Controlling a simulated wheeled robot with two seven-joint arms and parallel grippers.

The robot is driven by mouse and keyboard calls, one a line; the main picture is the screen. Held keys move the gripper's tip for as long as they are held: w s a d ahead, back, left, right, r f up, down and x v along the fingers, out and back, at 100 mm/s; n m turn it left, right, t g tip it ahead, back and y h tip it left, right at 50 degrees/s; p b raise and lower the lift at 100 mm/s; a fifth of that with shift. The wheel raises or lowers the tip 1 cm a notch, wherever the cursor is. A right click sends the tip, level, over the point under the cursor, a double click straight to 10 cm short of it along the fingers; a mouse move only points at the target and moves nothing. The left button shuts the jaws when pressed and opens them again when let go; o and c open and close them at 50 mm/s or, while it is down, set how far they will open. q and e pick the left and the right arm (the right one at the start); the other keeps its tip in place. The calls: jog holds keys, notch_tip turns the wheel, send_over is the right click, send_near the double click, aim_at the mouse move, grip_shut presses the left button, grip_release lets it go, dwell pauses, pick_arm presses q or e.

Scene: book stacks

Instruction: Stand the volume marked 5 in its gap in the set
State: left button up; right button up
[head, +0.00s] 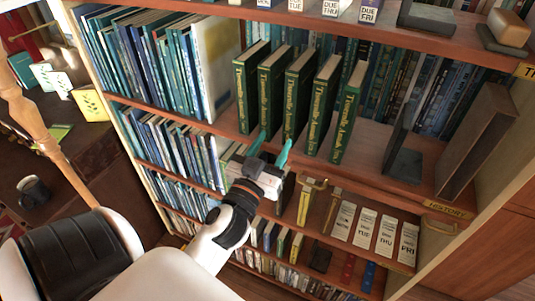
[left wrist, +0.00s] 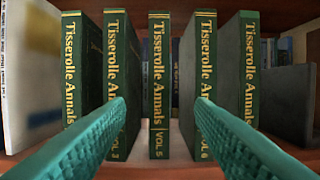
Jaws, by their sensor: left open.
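The volume marked 5 (left wrist: 159,88) stands upright, spine out, in the middle of the row of green "Tisserolle Annals" volumes; it also shows in the head view (head: 294,100). Narrow gaps separate it from the green volume on its left (left wrist: 118,75) and the one on its right (left wrist: 206,75). My left gripper (head: 271,148) is open and empty, in front of the row. In the left wrist view its teal fingers (left wrist: 160,108) lie either side of volume 5, apart from it. My right gripper is not in view.
Teal and blue books (head: 160,60) fill the shelf left of the row, with a cream book (head: 214,65) at their end. A dark bookend (head: 405,163) stands on the right. The shelf above overhangs the row.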

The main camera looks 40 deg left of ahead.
pick_arm(q)
jog(key=shift+v, duration=1.15)
